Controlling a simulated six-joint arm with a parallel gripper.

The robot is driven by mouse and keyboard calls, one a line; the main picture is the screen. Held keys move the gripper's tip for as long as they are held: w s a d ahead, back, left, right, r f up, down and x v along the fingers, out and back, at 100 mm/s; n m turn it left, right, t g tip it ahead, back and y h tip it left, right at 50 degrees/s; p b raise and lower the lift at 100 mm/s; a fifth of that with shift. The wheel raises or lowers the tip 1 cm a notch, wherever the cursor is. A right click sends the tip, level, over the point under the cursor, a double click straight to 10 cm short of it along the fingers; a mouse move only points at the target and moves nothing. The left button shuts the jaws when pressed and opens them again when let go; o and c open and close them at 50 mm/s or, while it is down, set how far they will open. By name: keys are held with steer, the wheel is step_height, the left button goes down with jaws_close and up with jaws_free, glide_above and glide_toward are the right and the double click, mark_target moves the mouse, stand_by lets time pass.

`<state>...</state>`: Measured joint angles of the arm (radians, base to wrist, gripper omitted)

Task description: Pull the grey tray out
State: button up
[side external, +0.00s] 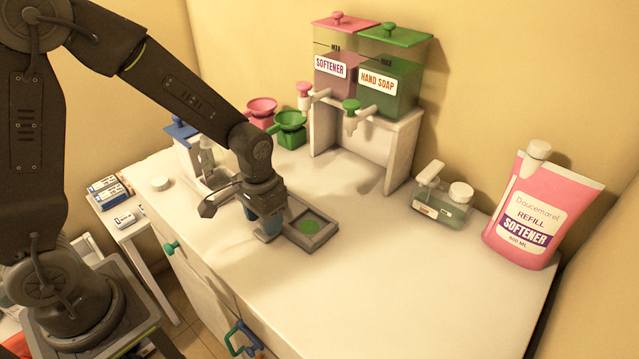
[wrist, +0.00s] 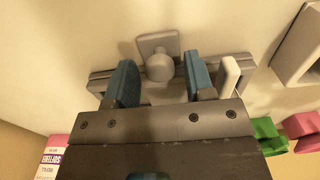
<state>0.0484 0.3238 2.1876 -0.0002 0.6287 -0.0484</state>
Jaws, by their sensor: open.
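My gripper (side external: 268,235) points down at the tray's left end. In the wrist view my gripper (wrist: 160,82) is open, with its two blue fingers apart. A grey knob (wrist: 159,67) on a square plate shows between and slightly beyond the fingertips. A grey frame (wrist: 100,81) runs behind the fingers. Whether a finger touches the knob cannot be told. My gripper hides part of the tray's left side.
The dispenser stand (side external: 403,140) with softener and hand soap tanks stands behind the tray. Pink and green funnels (side external: 290,121) are at the back. A clear bottle (side external: 441,207) and a pink refill pouch (side external: 528,220) stand right. The front right worktop is clear.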

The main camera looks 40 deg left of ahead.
steer(key=shift+r, duration=4)
steer(key=shift+r, duration=0.1)
steer(key=shift+s+r, duration=0.2)
steer(key=shift+r, duration=0.1)
steer(key=s+a+r+t, duration=0.1)
steer(key=s+r+t, duration=0.4)
steer(key=s+r, duration=0.5)
steer(key=s, duration=0.3)
steer(key=shift+a+r+t, duration=0.2)
steer(key=shift+a+t, duration=0.1)
